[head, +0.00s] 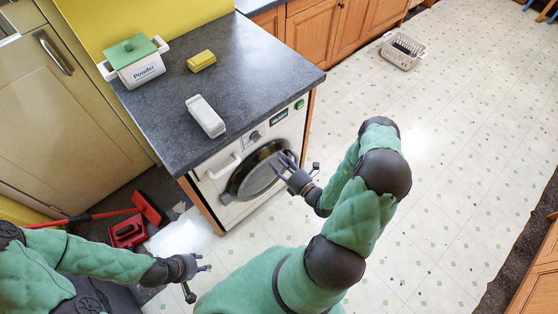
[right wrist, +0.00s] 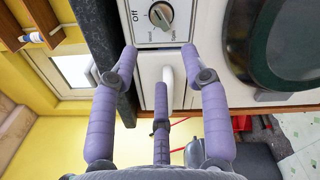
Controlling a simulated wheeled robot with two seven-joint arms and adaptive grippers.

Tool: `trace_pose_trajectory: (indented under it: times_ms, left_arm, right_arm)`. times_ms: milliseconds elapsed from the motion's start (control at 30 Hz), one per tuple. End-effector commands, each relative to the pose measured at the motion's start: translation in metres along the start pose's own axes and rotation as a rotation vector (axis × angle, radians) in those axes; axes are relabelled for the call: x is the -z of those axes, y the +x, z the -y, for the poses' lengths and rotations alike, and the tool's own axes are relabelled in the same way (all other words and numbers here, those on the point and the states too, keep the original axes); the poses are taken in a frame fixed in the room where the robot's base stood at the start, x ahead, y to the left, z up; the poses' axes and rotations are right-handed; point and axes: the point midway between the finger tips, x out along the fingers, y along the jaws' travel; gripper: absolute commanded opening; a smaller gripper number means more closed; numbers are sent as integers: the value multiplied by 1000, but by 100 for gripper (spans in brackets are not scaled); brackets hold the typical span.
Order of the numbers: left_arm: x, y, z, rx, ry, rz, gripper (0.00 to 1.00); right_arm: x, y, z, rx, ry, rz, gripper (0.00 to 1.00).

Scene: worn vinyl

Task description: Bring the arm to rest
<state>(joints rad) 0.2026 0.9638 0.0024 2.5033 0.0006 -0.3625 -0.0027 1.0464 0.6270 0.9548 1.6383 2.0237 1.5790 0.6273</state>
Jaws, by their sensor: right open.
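My right gripper (head: 284,168) is open and empty, with its fingers spread in front of the washing machine (head: 232,198). In the right wrist view its three purple fingers (right wrist: 158,66) point toward the machine's dial (right wrist: 161,15) and white handle (right wrist: 168,88). I cannot tell whether a finger touches the handle. My right arm reaches in from the bottom of the head view, bent at the elbow. My left gripper (head: 200,280) is low at the bottom left, with its fingers apart and nothing between them.
A dark worktop (head: 250,70) above the machine holds a powder box (head: 138,65), a yellow sponge (head: 201,61) and a white container (head: 206,117). A red dustpan (head: 127,232) lies near my left arm. A basket (head: 402,51) stands on the floor. The floor at right is mostly clear.

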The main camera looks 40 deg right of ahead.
Motion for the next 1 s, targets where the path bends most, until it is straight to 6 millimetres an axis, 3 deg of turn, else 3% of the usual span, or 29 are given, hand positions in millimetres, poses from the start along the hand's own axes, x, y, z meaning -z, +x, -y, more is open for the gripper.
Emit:
trace_pose_trajectory:
  times_ms: [533,633,733,833,933,1000]
  left_arm:
    - [0,0,0,0,0,0,40]
    - [0,0,0,0,0,0,40]
    - [0,0,0,0,0,0,40]
    - [0,0,0,0,0,0,40]
    - [0,0,0,0,0,0,40]
    - [0,0,0,0,0,0,40]
  right_arm:
    - [0,0,0,0,0,-1,46]
    - [9,3,-5,-13,-4,-39,46]
    - [37,8,-20,-55,-23,-158,46]
    - [86,8,-46,-137,-72,-366,46]
    - [143,-8,-75,-256,-166,-623,46]
    - [179,-30,-93,-356,-257,-806,46]
